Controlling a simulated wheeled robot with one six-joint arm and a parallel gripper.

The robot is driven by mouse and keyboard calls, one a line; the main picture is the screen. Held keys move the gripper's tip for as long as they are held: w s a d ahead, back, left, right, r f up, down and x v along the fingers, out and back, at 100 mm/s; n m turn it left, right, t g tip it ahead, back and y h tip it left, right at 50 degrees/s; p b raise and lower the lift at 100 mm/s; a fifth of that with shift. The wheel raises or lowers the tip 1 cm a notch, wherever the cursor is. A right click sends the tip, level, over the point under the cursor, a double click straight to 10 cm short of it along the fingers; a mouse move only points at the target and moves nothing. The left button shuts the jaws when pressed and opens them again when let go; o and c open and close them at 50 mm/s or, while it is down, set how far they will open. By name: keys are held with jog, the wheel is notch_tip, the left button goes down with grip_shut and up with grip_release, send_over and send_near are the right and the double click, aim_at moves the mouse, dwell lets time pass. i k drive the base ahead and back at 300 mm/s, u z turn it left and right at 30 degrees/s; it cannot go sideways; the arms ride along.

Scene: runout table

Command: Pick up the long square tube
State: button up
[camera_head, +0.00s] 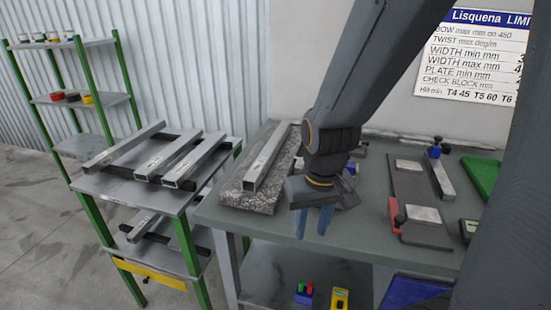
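A grey square tube (267,158) lies on a speckled granite plate (262,200) on the table. Other square tubes lie side by side on the rack cart at left: one at the left (125,146), one in the middle (168,156) and one at the right (197,162). I cannot tell which tube is the long one the task names. My gripper (314,221) points down over the table, to the right of the granite plate and apart from it. Its two blue fingers stand apart with nothing seen between them. My arm hides part of the table behind it.
The grey table (372,225) carries a dark fixture (412,185) with a red clamp (395,214), and a green tray (482,175) at right. A green-post shelf (85,97) stands at back left. More tubes lie on the cart's lower shelf.

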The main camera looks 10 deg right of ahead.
aim_at(253, 180)
jog(key=k, duration=1.25)
jog(key=u, duration=0.9)
jog(key=i, duration=1.45)
jog(key=z, duration=1.05)
jog(key=i, duration=0.75)
jog(key=z, duration=0.1)
